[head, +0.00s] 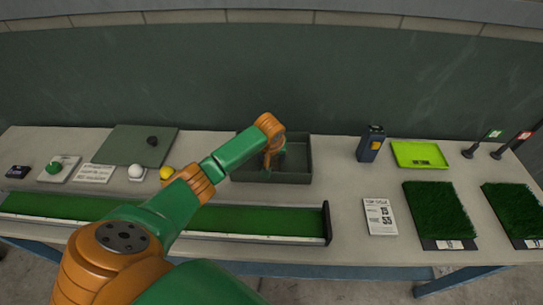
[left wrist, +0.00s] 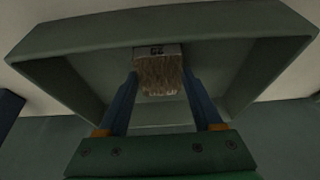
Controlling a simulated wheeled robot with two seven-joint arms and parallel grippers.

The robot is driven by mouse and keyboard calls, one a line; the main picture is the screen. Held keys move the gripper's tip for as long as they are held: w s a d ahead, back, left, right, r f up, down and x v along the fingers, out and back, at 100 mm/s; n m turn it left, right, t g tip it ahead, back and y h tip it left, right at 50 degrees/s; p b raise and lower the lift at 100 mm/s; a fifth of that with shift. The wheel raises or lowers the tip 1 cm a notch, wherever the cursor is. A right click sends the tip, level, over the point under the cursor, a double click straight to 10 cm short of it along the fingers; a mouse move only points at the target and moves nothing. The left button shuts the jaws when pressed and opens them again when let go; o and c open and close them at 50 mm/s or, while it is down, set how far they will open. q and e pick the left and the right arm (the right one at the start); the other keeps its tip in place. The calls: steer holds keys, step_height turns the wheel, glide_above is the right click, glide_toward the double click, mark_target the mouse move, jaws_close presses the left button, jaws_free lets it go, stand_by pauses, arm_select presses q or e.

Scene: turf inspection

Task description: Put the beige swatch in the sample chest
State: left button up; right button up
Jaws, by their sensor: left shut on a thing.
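The sample chest (head: 297,173) is a dark green open box at the middle of the table; its walls also frame the left wrist view (left wrist: 60,42). My left gripper (head: 270,163) reaches down inside it, near its left part. In the left wrist view the blue fingers (left wrist: 159,82) are shut on the beige swatch (left wrist: 158,76), a small piece with a tufted beige face and a pale labelled edge. The swatch is within the chest walls; I cannot tell whether it touches the floor. In the head view my arm hides the swatch. My right gripper is not in view.
A long green turf track (head: 270,219) runs along the front left. White (head: 135,171) and yellow (head: 166,173) balls stand left of the chest. A dark blue device (head: 371,143), a lime tray (head: 420,154) and turf samples (head: 438,210) lie to the right.

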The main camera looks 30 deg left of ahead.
arm_select(q)
steer(key=shift+f, duration=0.1)
steer(key=o, duration=1.3)
steer(key=p+v, duration=0.1)
steer(key=v, duration=1.1)
steer(key=shift+d, duration=0.15)
